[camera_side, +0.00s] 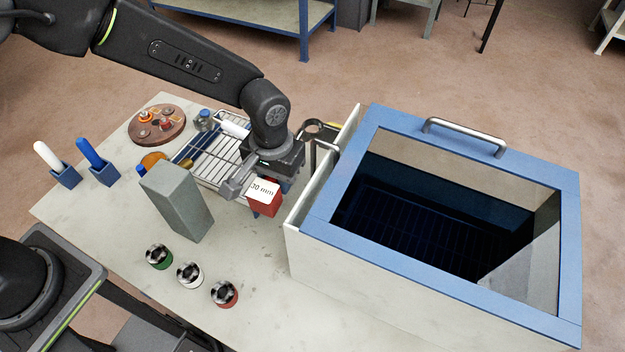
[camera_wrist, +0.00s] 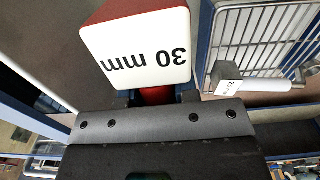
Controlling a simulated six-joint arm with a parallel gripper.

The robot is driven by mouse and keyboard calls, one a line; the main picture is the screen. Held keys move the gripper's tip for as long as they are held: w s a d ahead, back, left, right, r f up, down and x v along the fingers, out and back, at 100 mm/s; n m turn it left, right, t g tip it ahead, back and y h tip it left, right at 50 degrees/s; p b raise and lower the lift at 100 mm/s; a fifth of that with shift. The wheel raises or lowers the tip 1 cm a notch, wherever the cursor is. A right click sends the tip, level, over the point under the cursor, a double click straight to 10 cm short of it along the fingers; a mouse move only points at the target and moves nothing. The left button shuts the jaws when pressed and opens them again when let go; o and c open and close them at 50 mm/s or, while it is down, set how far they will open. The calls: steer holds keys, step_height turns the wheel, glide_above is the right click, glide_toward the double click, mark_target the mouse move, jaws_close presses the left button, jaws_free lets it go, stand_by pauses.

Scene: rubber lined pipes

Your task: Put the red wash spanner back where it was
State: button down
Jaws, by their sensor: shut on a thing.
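My gripper (camera_side: 272,182) is shut on a red block-like piece (camera_side: 265,207) with a white face marked "30 mm". It hangs above the table, between the wire rack and the blue-framed box. In the wrist view, the red piece (camera_wrist: 140,12) fills the top centre with its white face towards the camera. A short red part shows below it at the jaws. Most of the grip is hidden, and I cannot make out a spanner shape. No other red spanner is clearly visible.
A wire rack (camera_side: 208,170) holds a white labelled piece (camera_wrist: 262,86). A grey-green block (camera_side: 178,200) stands to the left. Green, white and red round fittings (camera_side: 224,294) line the front. The blue-framed box (camera_side: 340,190) is close on the right. Blue holders (camera_side: 66,177) stand far left.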

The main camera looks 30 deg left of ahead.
step_height(320, 180, down, 18)
steer(key=shift+r, duration=0.25)
stand_by(0.4)
steer(key=shift+f, duration=0.2)
steer(key=c, duration=0.9)
jaws_free()
